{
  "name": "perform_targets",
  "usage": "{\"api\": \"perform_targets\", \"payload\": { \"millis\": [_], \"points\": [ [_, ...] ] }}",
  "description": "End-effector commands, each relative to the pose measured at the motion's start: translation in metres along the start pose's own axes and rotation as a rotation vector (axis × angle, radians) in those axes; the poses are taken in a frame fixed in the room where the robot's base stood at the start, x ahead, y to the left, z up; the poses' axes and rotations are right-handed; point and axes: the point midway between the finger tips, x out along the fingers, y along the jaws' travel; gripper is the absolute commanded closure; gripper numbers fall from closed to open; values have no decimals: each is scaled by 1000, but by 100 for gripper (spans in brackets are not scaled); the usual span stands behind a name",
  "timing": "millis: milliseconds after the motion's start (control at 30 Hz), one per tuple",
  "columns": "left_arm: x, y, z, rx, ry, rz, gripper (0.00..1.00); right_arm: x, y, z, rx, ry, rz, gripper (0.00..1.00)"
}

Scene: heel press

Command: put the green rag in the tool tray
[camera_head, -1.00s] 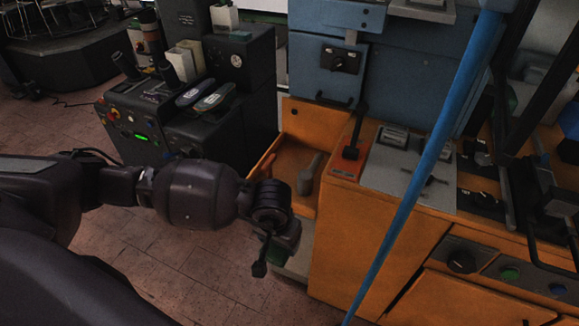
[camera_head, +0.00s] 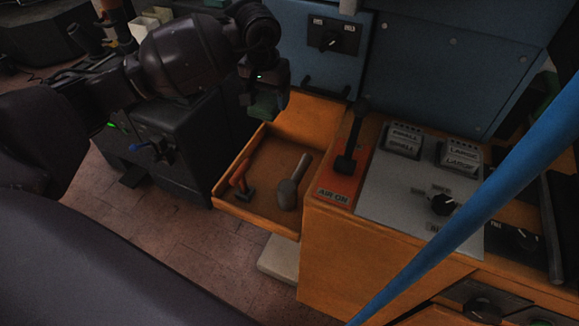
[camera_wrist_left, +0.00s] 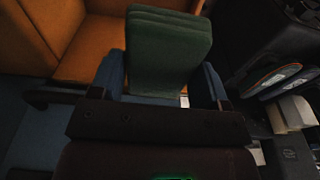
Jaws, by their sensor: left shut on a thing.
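My left gripper (camera_head: 266,88) hangs above the back left of the tool tray and is shut on the green rag (camera_head: 264,106). In the left wrist view the folded dark green rag (camera_wrist_left: 168,45) stands out between the fingers (camera_wrist_left: 160,85). The tool tray (camera_head: 262,217) is an open orange wooden drawer, and part of it also shows in the wrist view (camera_wrist_left: 88,45). The rag is apart from the tray floor. My right gripper is not in view.
In the tray lie an orange-handled tool (camera_head: 241,180) and a grey mallet-like tool (camera_head: 291,186). The "AIR ON" lever (camera_head: 351,145) stands right of the tray. A blue bar (camera_head: 480,205) crosses the right side. A black machine (camera_head: 165,135) stands left.

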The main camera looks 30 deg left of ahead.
Motion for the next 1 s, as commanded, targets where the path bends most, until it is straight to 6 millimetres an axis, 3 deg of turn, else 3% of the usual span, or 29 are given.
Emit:
{"api": "perform_targets", "payload": {
  "millis": [167, 700, 900, 1000],
  "points": [
    [5, -4, -4, 1, -2, 1, 49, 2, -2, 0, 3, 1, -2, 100],
    [120, -3, 12, -1, -7, 2, 49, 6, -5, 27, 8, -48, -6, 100],
    [147, -3, 14, -1, -3, 1, 49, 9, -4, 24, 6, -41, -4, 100],
    [150, -4, 14, 1, 0, 0, 49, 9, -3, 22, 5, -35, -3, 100]
  ]
}}
